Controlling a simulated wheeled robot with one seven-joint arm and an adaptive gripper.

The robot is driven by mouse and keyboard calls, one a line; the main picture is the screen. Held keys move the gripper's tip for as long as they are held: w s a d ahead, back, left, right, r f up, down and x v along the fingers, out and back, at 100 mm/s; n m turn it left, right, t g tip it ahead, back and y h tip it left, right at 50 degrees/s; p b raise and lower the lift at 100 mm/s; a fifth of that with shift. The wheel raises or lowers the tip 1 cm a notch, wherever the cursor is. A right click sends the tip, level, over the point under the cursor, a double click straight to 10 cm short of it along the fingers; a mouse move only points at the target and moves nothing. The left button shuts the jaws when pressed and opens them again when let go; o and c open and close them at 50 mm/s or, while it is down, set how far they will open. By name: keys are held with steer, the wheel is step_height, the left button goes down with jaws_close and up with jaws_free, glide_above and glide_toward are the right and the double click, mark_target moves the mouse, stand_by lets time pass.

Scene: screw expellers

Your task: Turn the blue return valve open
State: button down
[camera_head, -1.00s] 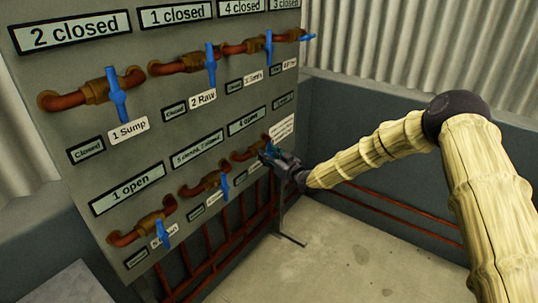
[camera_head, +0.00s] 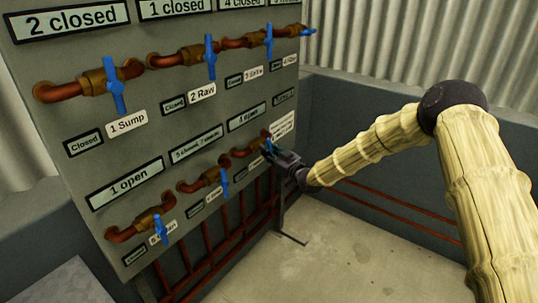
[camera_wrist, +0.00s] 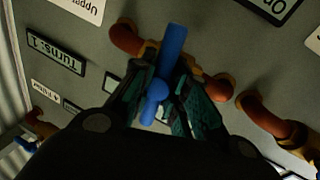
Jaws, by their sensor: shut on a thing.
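The blue valve handle (camera_head: 268,145) sits at the right end of the lower pipe row on the grey panel. It is small and partly hidden by my gripper (camera_head: 272,153) in the head view. The handle's label is too small to read.
The panel (camera_head: 60,190) carries several other blue-handled valves close by, including one labelled 1 Sump (camera_head: 115,92) and a lower-row neighbour (camera_head: 224,180). Red pipes (camera_head: 400,220) run along the low wall. The concrete floor (camera_head: 330,250) is clear.

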steer(key=n+b, duration=0.2)
steer(key=n+y+b, duration=0.1)
steer(key=b, duration=0.1)
steer(key=shift+f+n, duration=0.4)
steer(key=n+y+b, duration=0.1)
steer(key=n+b, duration=0.5)
steer(key=shift+y+b, duration=0.3)
steer(key=shift+y, duration=0.1)
steer(key=n+b, duration=0.2)
steer(key=n, duration=0.1)
steer(key=n+y+b, duration=0.1)
steer(key=n+b, duration=0.1)
steer(key=shift+n+g+y+b, duration=0.3)
steer(key=shift+n+g+b, duration=0.1)
steer(key=shift+r+n+g+y+b, duration=0.2)
steer(key=shift+n+g+y+b, duration=0.3)
steer(key=shift+n+b, duration=1.1)
steer(key=shift+d+n, duration=0.1)
steer(key=shift+n, duration=0.3)
steer(key=c, duration=1.4)
jaws_free()
steer(key=shift+r, duration=0.1)
steer(key=shift+o, duration=0.2)
